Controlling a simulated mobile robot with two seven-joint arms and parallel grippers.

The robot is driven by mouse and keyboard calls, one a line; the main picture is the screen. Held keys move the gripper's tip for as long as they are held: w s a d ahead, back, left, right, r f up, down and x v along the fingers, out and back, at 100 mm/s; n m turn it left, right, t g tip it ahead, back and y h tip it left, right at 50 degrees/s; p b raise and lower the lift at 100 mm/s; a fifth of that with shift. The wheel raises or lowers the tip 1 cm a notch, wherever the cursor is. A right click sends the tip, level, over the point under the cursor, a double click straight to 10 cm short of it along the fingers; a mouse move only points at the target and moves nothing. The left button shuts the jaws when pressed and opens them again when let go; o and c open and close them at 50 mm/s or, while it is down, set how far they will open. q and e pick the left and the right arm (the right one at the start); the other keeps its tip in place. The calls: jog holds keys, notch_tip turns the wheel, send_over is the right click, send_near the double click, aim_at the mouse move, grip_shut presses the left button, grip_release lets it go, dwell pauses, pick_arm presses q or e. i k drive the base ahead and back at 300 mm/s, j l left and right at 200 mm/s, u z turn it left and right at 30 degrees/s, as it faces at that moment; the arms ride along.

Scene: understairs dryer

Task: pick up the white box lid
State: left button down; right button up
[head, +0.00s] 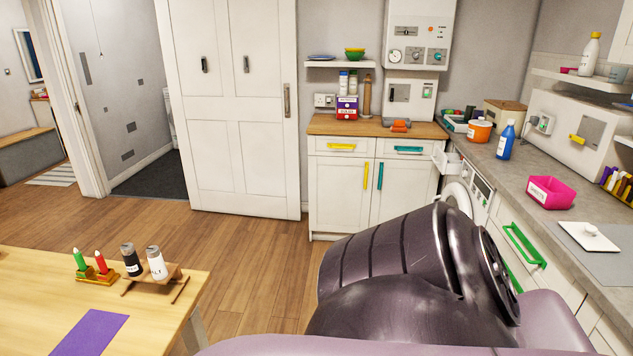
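A white square lid with a small raised knob (588,236) lies flat on a grey mat (612,246) on the right-hand counter, near the right edge of the head view. Nothing touches it from above. A large dark arm link of mine fills the lower middle of the view, to the left of the lid and in front of the counter's drawers. Neither of my grippers shows in this view, so I cannot see what they hold.
An open pink box (551,192) stands behind the lid on the grey counter (520,168). A blue bottle (506,140) and an orange tub (479,131) stand farther back. A wooden table (40,290) with a bottle rack is at left. Open floor lies between.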

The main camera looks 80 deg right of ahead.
aim_at(587, 235)
jog(key=l+u, duration=0.15)
jog(key=l, duration=0.7)
jog(key=l+z, duration=0.15)
jog(key=z, duration=0.2)
jog(key=l+z, duration=0.15)
jog(key=z, duration=0.25)
jog(key=i+l+z, duration=0.1)
jog(key=z, duration=0.25)
jog(key=i+l+z, duration=0.1)
jog(key=z, duration=1.3)
